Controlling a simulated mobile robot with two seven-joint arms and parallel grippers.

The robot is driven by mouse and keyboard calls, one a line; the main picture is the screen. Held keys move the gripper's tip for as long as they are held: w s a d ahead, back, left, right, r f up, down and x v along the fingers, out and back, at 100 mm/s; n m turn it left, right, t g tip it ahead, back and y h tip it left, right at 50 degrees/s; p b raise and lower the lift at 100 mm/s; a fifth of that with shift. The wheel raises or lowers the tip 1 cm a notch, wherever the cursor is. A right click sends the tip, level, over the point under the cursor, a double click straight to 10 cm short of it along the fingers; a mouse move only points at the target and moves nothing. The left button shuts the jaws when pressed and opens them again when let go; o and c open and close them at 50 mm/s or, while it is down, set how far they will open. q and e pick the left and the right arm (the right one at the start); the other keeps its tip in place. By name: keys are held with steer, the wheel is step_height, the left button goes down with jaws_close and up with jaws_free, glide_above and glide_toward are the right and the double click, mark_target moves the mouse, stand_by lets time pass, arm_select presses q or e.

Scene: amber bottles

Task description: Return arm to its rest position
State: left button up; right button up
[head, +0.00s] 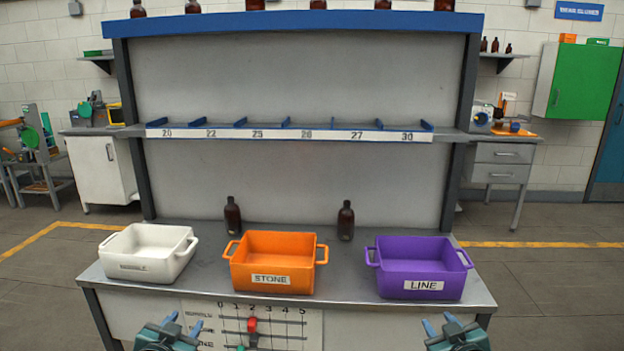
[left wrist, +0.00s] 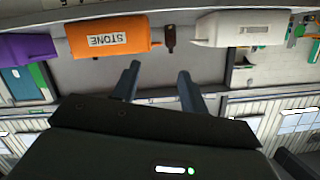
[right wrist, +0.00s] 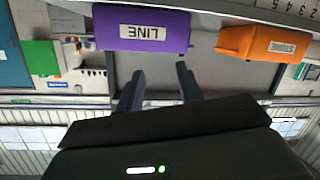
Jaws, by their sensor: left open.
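My left gripper (head: 183,325) is in front of the workbench at the lower left of the head view. Its fingers are apart and hold nothing; they also show in the left wrist view (left wrist: 158,85). My right gripper (head: 441,325) is in front of the bench at the lower right. Its fingers are apart and empty in the right wrist view (right wrist: 160,88). Both grippers are clear of the bins.
A white bin (head: 148,252), an orange STONE bin (head: 272,278) and a purple LINE bin (head: 421,268) stand on the bench (head: 335,284). Two amber bottles stand behind, one left (head: 232,216) and one right (head: 345,221). The numbered shelf (head: 290,136) is empty.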

arm_select(q)
steer(key=s+d+f+g+h, duration=0.1)
steer(key=s+d+f, duration=0.3)
steer(key=s, duration=0.6)
steer(key=s+d+f+g+h, duration=0.1)
steer(key=s+d+f, duration=0.3)
steer(key=s, duration=0.5)
steer(key=s+d+f+g+h, duration=0.1)
steer(key=s+d, duration=0.4)
steer(key=s, duration=0.5)
step_height(320, 180, down, 3)
steer(key=shift+s+r+n+g, duration=0.1)
steer(key=shift+s+n+g, duration=0.3)
steer(key=shift+g, duration=0.3)
arm_select(e)
steer(key=s+a+f+g+y, duration=0.1)
steer(key=s+a+f, duration=0.3)
steer(key=s, duration=0.6)
steer(key=s+a+f+g+y, duration=0.1)
steer(key=s+a+f, duration=0.3)
steer(key=s, duration=0.5)
steer(key=s+a+f+g+y, duration=0.1)
steer(key=s+a, duration=0.4)
steer(key=s, duration=0.5)
step_height(320, 180, down, 3)
steer(key=shift+s+r+m+g, duration=0.1)
steer(key=shift+s+m+g, duration=0.3)
steer(key=shift+g, duration=0.3)
